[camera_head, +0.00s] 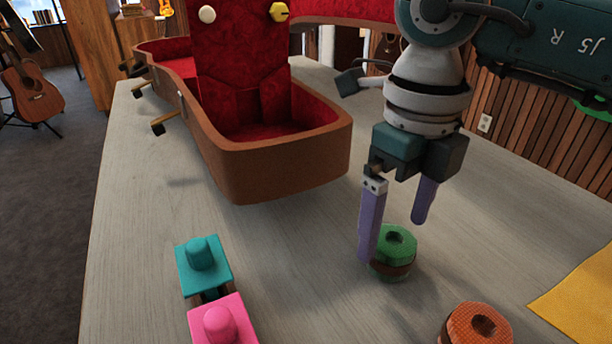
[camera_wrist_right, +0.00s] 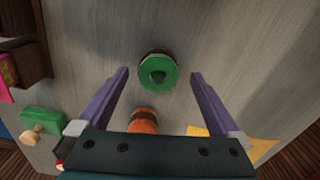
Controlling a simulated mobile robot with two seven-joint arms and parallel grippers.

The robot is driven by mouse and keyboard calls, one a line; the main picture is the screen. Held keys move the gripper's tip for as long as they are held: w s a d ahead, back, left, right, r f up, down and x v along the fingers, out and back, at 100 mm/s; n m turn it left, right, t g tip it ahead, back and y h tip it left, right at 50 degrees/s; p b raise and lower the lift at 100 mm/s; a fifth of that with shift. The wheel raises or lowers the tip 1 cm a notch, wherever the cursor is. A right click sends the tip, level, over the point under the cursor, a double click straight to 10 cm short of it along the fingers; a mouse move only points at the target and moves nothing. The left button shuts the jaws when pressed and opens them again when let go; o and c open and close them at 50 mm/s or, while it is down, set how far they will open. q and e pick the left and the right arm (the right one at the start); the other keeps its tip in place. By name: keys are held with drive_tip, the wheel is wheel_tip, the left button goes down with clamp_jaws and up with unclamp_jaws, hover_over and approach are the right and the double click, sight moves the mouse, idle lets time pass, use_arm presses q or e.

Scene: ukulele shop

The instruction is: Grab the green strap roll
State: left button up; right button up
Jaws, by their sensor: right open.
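The green strap roll (camera_head: 397,246) stands on the grey table, with a brown band around its side. My right gripper (camera_head: 394,240) is open above and around it, its purple fingers pointing down. In the head view one finger passes in front of the roll's left edge. In the right wrist view the green roll (camera_wrist_right: 157,75) lies between and slightly beyond the two purple fingertips (camera_wrist_right: 157,73), with gaps on both sides. My left gripper does not show.
An orange roll (camera_head: 478,326) stands nearer the front. A teal block (camera_head: 203,265) and a pink block (camera_head: 222,322) with knobs sit at front left. An open red-lined instrument case (camera_head: 277,170) stands behind. A yellow cloth (camera_head: 585,300) lies at right.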

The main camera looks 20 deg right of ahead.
sight(393, 238)
wheel_tip(393, 238, down, 4)
drive_tip(key=shift+s+a+r, duration=0.1)
drive_tip(key=shift+s, duration=0.05)
drive_tip(key=c, duration=1.5)
